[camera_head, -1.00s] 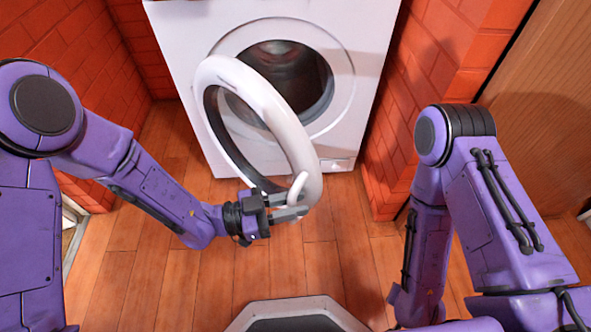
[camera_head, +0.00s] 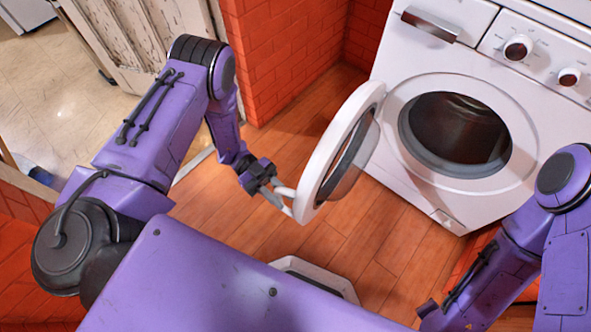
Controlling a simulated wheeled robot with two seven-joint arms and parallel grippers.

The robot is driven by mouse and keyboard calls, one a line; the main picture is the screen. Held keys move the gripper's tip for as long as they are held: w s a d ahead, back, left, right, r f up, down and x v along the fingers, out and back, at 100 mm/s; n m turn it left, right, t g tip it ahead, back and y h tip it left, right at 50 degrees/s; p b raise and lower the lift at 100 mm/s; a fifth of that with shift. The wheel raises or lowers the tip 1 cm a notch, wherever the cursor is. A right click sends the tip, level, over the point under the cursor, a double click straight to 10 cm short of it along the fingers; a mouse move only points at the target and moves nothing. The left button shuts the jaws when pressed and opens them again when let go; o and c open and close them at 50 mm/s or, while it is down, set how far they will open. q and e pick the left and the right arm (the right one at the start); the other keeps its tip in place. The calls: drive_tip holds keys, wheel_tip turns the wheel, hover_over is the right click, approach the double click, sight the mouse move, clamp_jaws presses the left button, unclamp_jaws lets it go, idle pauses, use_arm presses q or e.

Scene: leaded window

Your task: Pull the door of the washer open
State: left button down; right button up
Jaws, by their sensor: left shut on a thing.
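The white washer (camera_head: 415,75) stands at the upper right in the head view. Its round door (camera_head: 325,150) is swung wide open, seen nearly edge-on to the left of the dark drum opening (camera_head: 455,130). My left gripper (camera_head: 278,193) is at the door's lower left rim, shut on the door handle (camera_head: 290,194). Its fingers partly cover the handle. My right arm comes in at the lower right, in front of the washer's lower right part. Its gripper is not visible.
A red brick wall (camera_head: 290,50) stands behind and left of the washer. A worn white door (camera_head: 150,40) is at the upper left, by a pale tiled floor. Bare wooden floor (camera_head: 350,240) lies below the washer door.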

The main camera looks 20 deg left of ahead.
use_arm(q)
drive_tip(key=shift+w+a+r+g+p, duration=0.2)
drive_tip(key=shift+a+g+p, duration=0.1)
drive_tip(key=shift+a+p, duration=0.25)
drive_tip(key=shift+w+a+f, duration=0.1)
drive_tip(key=shift+a+f, duration=0.1)
use_arm(e)
wheel_tip(320, 180, up, 2)
drive_tip(key=shift+w+d, duration=0.1)
drive_tip(key=shift+d, duration=0.05)
use_arm(q)
drive_tip(key=c, duration=1.1)
unclamp_jaws()
drive_tip(key=shift+r, duration=0.1)
